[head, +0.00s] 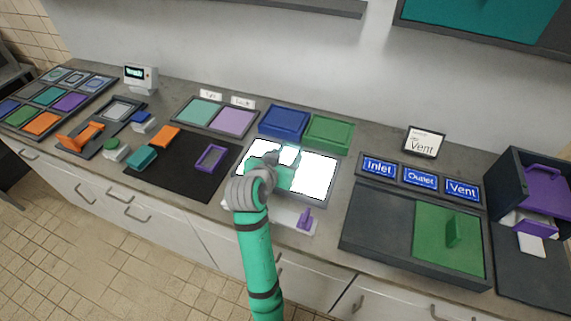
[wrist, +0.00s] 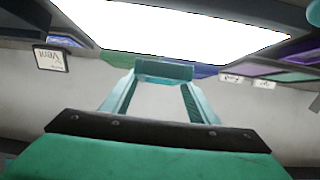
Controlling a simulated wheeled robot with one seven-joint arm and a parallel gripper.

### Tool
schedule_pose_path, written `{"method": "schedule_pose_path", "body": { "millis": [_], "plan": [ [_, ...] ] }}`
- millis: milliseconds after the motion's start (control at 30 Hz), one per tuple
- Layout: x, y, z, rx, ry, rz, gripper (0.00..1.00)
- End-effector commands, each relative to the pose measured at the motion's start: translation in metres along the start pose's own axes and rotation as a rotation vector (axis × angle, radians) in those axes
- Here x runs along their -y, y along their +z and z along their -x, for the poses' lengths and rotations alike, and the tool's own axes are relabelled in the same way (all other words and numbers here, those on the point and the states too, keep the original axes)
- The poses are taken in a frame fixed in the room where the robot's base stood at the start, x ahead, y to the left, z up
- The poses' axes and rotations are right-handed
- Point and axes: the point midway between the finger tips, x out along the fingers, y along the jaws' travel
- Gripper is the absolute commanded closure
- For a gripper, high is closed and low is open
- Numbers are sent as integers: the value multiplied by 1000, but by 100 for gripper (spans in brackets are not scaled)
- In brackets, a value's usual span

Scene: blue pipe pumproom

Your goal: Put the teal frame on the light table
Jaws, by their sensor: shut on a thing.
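The light table (head: 315,172) is a bright white panel in a dark rim, in the middle of the counter in the head view. It also shows as a white glow at the top of the wrist view (wrist: 190,28). My gripper (head: 284,164) is above its left-middle part. In the wrist view my gripper (wrist: 160,85) has its fingers on either side of a teal piece, the teal frame (wrist: 163,69), seen nearly edge-on. In the head view my gripper and the glare mostly hide the frame. I cannot tell whether it touches the panel.
A purple frame (head: 211,158) and a teal block (head: 141,158) lie on a black mat to the left. Blue (head: 283,121) and green (head: 328,132) trays stand behind the light table. A purple-handled tool (head: 305,219) lies in front.

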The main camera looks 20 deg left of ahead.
Motion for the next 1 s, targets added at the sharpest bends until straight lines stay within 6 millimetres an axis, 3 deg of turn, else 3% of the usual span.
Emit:
{"method": "schedule_pose_path", "body": {
  "millis": [267,467,933,967,1000],
  "plan": [
    [4,11,-20,1,-10,6,69],
    [3,33,-35,2,-8,6,69],
    [-2,39,-40,-1,-3,1,69],
    [-1,39,-40,0,-4,2,41],
    [0,39,-39,-1,-6,3,32]
  ]
}}
